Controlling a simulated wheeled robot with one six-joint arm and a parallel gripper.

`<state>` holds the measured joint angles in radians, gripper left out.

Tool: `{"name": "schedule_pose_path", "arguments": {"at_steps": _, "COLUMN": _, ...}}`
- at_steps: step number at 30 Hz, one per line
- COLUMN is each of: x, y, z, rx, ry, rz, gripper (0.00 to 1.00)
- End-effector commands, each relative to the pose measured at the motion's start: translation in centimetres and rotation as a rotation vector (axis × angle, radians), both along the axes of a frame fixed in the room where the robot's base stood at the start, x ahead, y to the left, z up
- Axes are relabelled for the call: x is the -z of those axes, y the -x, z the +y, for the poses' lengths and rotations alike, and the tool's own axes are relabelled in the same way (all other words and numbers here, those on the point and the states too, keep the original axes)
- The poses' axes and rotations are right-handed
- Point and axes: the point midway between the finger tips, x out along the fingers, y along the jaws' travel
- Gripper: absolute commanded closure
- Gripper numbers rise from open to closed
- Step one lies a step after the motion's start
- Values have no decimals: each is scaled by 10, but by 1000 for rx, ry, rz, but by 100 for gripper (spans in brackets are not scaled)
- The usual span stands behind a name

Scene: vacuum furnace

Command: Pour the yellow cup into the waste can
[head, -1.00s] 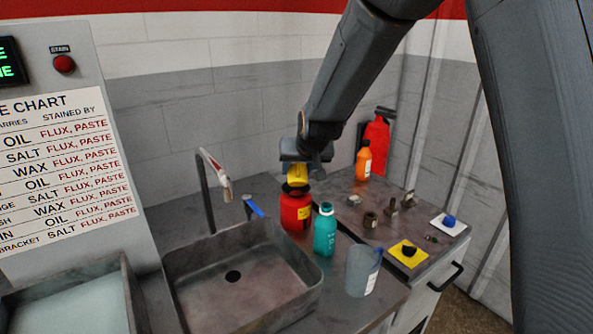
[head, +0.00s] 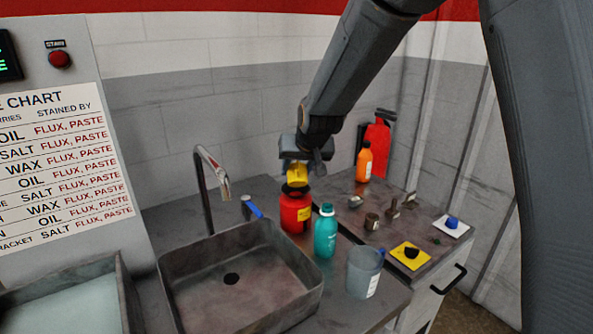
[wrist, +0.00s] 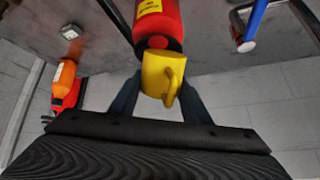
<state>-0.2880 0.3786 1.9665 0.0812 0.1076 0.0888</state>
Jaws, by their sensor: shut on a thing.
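My gripper (head: 300,165) is shut on the yellow cup (head: 298,176). The cup also shows between the two dark fingers in the wrist view (wrist: 160,72), with its handle on the right side. The red can with a yellow label and dark top (head: 295,213), which looks like the waste can, stands on the counter right of the sink. The cup is just above the can's top; I cannot tell whether they touch. The can's red body also shows beyond the cup in the wrist view (wrist: 160,25). The inside of the cup is hidden.
A teal bottle (head: 325,232) and a translucent beaker (head: 362,272) stand close to the can. The sink (head: 240,280), faucet (head: 206,180) and blue-handled item (head: 252,208) are to its left. An orange bottle (head: 364,163) and several small parts are to its right.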

Motion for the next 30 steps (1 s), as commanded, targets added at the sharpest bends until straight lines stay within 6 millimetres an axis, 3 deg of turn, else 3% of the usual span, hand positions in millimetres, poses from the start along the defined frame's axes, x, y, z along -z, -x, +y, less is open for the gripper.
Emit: {"name": "schedule_pose_path", "arguments": {"at_steps": 30, "x": -2, "y": 1, "z": 2, "rx": -7, "ry": -6, "rz": 39, "gripper": 86}}
